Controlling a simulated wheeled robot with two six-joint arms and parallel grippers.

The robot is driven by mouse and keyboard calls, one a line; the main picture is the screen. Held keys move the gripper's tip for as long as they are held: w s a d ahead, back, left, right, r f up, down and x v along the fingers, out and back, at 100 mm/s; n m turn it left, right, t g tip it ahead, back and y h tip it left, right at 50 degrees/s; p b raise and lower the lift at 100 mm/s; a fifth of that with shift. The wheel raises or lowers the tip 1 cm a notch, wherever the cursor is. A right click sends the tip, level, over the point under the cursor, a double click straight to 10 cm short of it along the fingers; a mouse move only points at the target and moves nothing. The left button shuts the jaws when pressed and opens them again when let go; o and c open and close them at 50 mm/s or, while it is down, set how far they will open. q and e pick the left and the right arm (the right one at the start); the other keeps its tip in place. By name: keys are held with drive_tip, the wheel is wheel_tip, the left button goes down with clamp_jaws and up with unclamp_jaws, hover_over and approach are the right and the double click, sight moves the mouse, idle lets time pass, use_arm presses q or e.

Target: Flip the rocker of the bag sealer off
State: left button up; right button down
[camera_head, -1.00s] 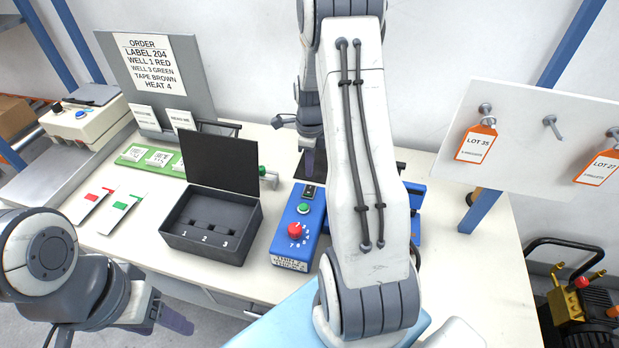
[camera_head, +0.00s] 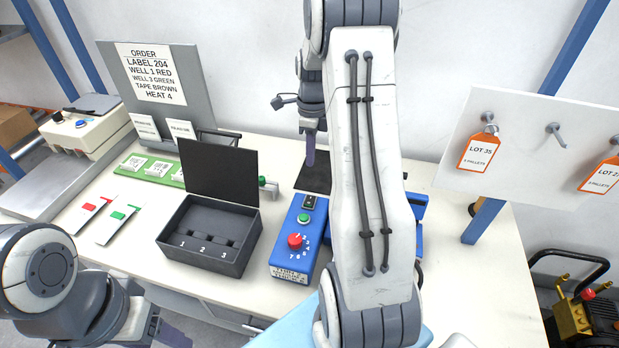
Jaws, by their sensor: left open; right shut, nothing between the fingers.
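The blue bag sealer (camera_head: 284,257) stands on the white bench, partly hidden by my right arm. Its small dark rocker (camera_head: 309,202) is at the far end of the top face, behind a green button (camera_head: 304,218) and a red dial (camera_head: 295,241). The rocker's tilt is too small to tell. My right gripper (camera_head: 310,163) is shut and empty, pointing down above and beyond the rocker, apart from it. My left gripper (camera_head: 172,340) is open and empty at the lower left, off the bench's front edge, partly cut off by the frame.
An open black box (camera_head: 205,258) with numbered wells stands left of the sealer. Red and green cards (camera_head: 120,218) and a green label strip (camera_head: 155,170) lie further left. An order board (camera_head: 160,85) stands behind. Tags (camera_head: 478,152) hang on a panel at right. The bench's right part is clear.

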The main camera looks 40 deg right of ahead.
sight(308, 202)
drive_tip(key=shift+w+d, duration=0.4)
drive_tip(key=shift+d, duration=0.05)
drive_tip(key=f+p, duration=0.1)
drive_tip(key=f, duration=0.3)
drive_tip(key=s+a+f+p, duration=0.1)
drive_tip(key=f, duration=0.4)
drive_tip(key=f+p, duration=0.1)
drive_tip(key=f, duration=0.3)
drive_tip(key=shift+s+a+f+p, duration=0.15)
drive_tip(key=shift+a+f+p, duration=0.25)
